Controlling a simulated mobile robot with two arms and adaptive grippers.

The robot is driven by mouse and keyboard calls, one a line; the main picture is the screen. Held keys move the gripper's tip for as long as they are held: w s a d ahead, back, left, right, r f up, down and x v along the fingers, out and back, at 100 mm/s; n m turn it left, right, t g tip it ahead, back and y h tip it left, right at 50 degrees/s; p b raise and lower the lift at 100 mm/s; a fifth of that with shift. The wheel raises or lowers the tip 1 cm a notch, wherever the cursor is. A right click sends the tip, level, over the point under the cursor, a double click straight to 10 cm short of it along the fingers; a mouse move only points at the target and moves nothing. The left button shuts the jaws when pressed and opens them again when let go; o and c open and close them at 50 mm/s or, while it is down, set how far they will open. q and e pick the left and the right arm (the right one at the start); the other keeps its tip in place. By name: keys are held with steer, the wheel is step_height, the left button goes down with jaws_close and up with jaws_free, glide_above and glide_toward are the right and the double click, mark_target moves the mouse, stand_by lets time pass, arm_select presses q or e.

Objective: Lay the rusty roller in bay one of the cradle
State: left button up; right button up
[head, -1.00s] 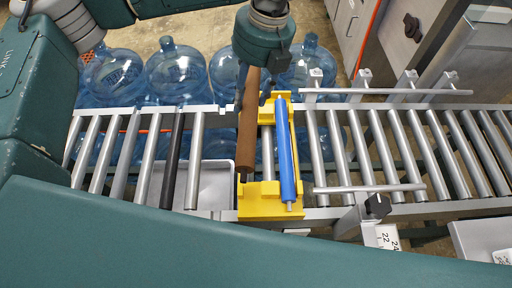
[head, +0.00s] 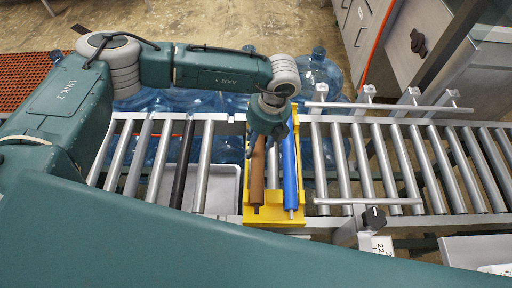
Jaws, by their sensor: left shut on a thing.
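The rusty roller (head: 257,178) is brown and lengthwise over the left part of the yellow cradle (head: 275,215), left of a blue roller (head: 290,172) in the cradle's right part. My left gripper (head: 264,146) is shut on the rusty roller's far half and hides that part of it. The roller's near end is in line with the cradle's left slot. I cannot tell whether it rests fully down in the bay. My right gripper is not in view.
The cradle sits across the conveyor, with grey rollers (head: 381,160) to its right. A black roller (head: 181,165) and a grey tray (head: 225,185) lie to its left. Blue water jugs (head: 319,70) stand behind the conveyor. Metal guide rails (head: 366,201) flank the right side.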

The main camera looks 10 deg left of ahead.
mark_target(256, 151)
arm_select(q)
step_height(256, 151, down, 4)
steer(key=shift+r+p, duration=0.25)
steer(key=shift+p, duration=0.2)
steer(key=shift+f, duration=0.25)
steer(key=o, duration=1.5)
steer(key=shift+o, duration=0.2)
